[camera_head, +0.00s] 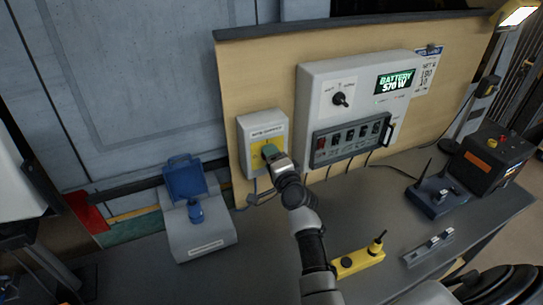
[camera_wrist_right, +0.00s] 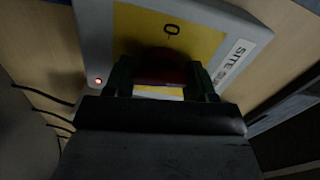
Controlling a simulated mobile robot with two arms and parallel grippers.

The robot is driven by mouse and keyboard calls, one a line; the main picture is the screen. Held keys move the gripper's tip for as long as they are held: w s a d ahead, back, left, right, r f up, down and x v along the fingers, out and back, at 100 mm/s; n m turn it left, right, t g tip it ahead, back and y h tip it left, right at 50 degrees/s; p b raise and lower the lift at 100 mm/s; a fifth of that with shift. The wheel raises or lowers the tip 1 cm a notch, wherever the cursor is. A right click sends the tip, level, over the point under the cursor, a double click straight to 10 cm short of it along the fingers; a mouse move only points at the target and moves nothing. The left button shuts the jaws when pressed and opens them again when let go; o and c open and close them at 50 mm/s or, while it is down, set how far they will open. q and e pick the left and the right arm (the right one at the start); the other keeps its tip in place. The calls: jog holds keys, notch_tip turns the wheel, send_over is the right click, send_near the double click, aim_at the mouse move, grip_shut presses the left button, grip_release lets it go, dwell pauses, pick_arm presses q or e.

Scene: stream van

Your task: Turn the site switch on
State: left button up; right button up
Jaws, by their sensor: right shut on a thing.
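The site switch (camera_head: 250,132) is a pale grey box with a yellow plate, fixed to the wooden panel. In the right wrist view the switch box (camera_wrist_right: 92,30) fills the top, with a red knob (camera_wrist_right: 161,66) in the middle of its yellow plate. A "0" mark shows beside the knob, and a small red light glows on the box. My right gripper (camera_head: 271,154) reaches the switch, and its fingers (camera_wrist_right: 162,80) are shut on the knob from both sides. The gripper hides much of the knob, so its exact angle is unclear. My left gripper is not in view.
Right of the switch is a larger white panel (camera_head: 311,91) with a dial, a "BATTERY 570 W" display and a row of switches (camera_head: 352,138). A grey box with a blue knob (camera_head: 196,211) stands left. A yellow block (camera_head: 357,262) and a router (camera_head: 436,195) are on the table.

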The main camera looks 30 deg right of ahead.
jog(key=shift+m, duration=0.9)
jog(key=o, duration=0.9)
jog(key=shift+p, duration=0.3)
jog(key=s, duration=0.3)
jog(key=s+p, duration=0.1)
jog(key=s, duration=0.3)
jog(key=s+p, duration=0.1)
jog(key=s, duration=0.2)
jog(key=shift+s+a, duration=0.3)
jog(key=shift+s, duration=0.1)
